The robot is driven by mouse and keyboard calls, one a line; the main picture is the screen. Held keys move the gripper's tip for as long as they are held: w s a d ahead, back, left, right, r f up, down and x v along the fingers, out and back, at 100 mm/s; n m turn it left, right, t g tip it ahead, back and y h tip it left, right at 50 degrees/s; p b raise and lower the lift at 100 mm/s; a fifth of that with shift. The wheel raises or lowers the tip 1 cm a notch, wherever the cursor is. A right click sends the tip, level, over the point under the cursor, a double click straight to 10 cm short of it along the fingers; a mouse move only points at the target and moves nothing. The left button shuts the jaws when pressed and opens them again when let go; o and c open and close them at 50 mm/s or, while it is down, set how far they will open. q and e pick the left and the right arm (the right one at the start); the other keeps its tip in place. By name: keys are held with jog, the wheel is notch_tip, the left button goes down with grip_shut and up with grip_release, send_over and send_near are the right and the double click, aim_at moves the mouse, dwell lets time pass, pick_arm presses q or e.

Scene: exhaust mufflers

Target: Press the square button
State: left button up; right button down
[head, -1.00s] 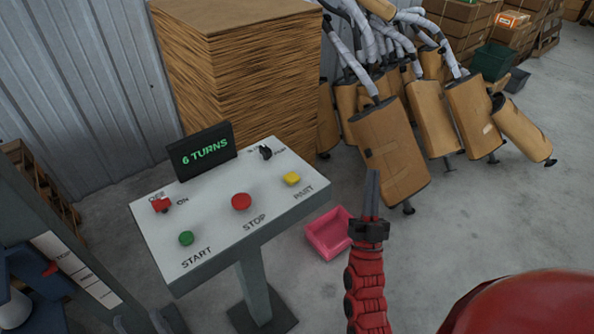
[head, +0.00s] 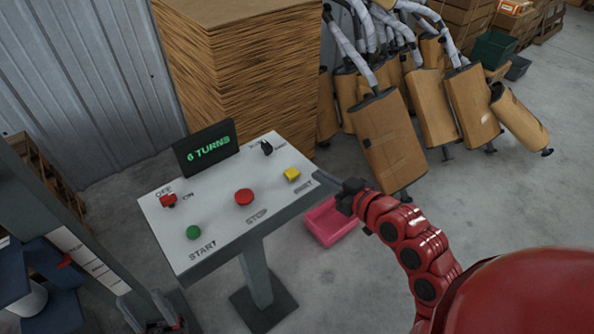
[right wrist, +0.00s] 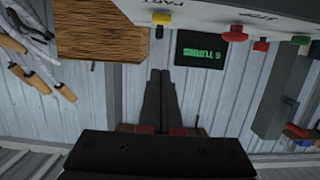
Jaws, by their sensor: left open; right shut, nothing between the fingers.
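The yellow square button (head: 292,174), labelled PART, is at the right end of the white control panel (head: 225,225). It also shows in the right wrist view (right wrist: 161,18), where the panel appears upside down. My right gripper (head: 322,178) is shut and empty, just right of the panel's right edge, its fingers pointing left toward the yellow button and apart from it. In the right wrist view its fingertips (right wrist: 160,73) lie below the button. My left gripper (head: 143,298) is open and empty at the bottom left, below the panel's front edge.
The panel also carries a green START button (head: 193,232), a red STOP button (head: 244,197), a red switch (head: 168,200), a black knob (head: 266,147) and a display (head: 205,147) reading 6 TURNS. A pink bin (head: 328,222) is on the floor. Mufflers (head: 390,145) stand behind.

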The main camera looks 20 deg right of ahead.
jog(key=shift+w, duration=0.1)
jog(key=p, duration=0.1)
send_over(292, 174)
jog(key=s, duration=0.2)
jog(key=shift+w+d+f, duration=0.15)
jog(key=shift+f, duration=0.4)
jog(key=shift+w+d+f, duration=0.1)
jog(key=shift+d+f, duration=0.05)
jog(key=shift+f, duration=0.4)
notch_tip(292, 174, down, 3)
jog(key=shift+d+r+p, duration=0.1)
jog(key=shift+p, duration=0.35)
jog(key=shift+s+f, duration=0.1)
jog(key=shift+f, duration=0.55)
